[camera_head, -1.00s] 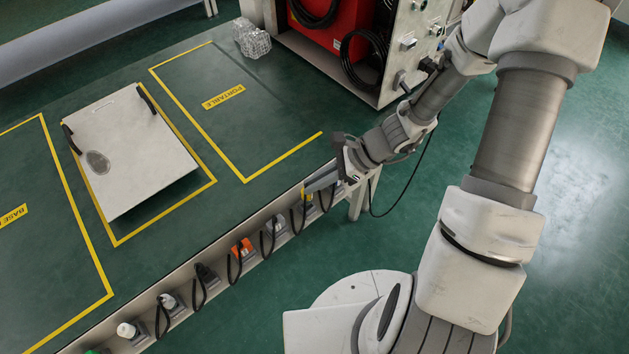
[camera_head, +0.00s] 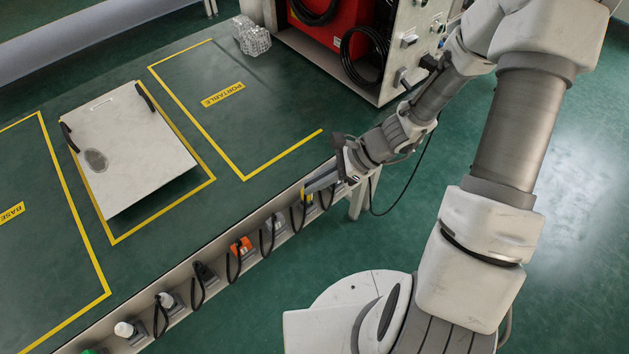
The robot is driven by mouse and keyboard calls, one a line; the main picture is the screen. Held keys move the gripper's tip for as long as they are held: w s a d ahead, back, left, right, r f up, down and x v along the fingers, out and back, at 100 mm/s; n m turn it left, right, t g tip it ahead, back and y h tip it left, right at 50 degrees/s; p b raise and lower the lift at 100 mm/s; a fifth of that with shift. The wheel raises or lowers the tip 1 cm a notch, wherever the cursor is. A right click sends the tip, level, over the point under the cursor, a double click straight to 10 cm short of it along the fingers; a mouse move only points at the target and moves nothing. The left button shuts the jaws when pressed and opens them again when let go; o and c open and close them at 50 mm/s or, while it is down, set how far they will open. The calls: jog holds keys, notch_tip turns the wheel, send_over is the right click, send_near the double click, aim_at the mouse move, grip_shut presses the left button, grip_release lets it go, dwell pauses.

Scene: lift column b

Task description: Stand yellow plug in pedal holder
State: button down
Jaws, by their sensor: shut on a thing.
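The yellow plug (camera_head: 303,194) shows as a small yellow patch at the tips of my gripper (camera_head: 312,187), at the right end of the rack along the table's front edge. My gripper points down and left and is shut on the plug. The rack (camera_head: 258,254) has a row of grey holders with black cable loops in front. The plug is low, at the rack, but I cannot tell whether it sits in a holder or just above one. I cannot tell which holder is the pedal holder; the fingers and cable loops hide that spot.
Other holders carry an orange plug (camera_head: 240,246), a black plug (camera_head: 204,271) and white plugs (camera_head: 124,329). A white panel (camera_head: 130,150) with black handles lies on the green table. A clear block (camera_head: 251,36) and a red unit in a cabinet (camera_head: 333,22) stand at the back.

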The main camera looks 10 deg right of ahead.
jog(key=shift+f+b, duration=0.65)
jog(key=shift+f, duration=0.15)
jog(key=c, duration=0.8)
grip_release()
jog(key=shift+c, duration=0.2)
notch_tip(320, 180, up, 9)
jog(key=p, duration=0.7)
jog(key=shift+p, duration=0.3)
